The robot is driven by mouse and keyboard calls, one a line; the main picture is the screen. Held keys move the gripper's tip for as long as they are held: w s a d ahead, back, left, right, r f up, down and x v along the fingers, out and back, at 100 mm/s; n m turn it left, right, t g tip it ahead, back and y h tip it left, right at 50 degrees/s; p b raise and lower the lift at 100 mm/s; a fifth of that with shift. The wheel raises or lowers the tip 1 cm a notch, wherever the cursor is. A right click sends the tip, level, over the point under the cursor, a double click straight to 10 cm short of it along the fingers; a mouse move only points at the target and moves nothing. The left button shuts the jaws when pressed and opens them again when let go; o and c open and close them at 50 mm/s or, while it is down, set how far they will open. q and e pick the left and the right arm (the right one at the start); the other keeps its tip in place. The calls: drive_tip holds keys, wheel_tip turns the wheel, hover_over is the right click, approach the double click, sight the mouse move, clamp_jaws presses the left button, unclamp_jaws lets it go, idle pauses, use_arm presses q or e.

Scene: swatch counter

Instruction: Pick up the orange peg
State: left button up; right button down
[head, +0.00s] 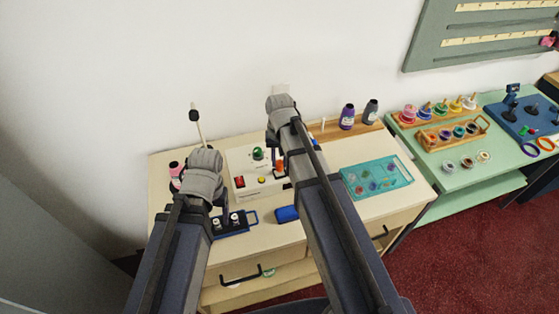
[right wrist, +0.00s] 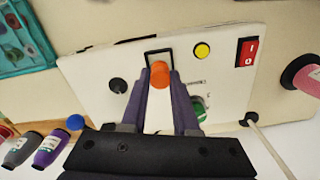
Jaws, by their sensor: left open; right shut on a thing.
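The orange peg (head: 279,164) is over the white panel (head: 244,160) in the head view. In the right wrist view the orange peg (right wrist: 160,76) is between the two fingers of my right gripper (right wrist: 160,88), which is shut on it. A black square frame (right wrist: 158,52) on the panel is just beyond the peg; I cannot tell whether the peg still touches the panel. In the head view my right arm hides part of this spot. My left gripper (head: 221,202) is open and low at the left, near a dark blue rack (head: 236,228), partly hidden by its wrist.
The panel carries a red switch (right wrist: 246,51), a yellow button (right wrist: 202,50), a green part (head: 258,153) and black knobs. A teal tray (head: 348,178) and a blue block (head: 287,214) are on the counter. Purple (head: 347,117) and grey bottles (head: 370,112) stand at the back.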

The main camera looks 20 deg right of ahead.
sight(279, 162)
wheel_tip(279, 162, up, 8)
drive_tip(key=p, duration=0.6)
drive_tip(key=shift+f+p, duration=0.1)
drive_tip(key=shift+p, duration=0.25)
drive_tip(key=shift+f, duration=0.1)
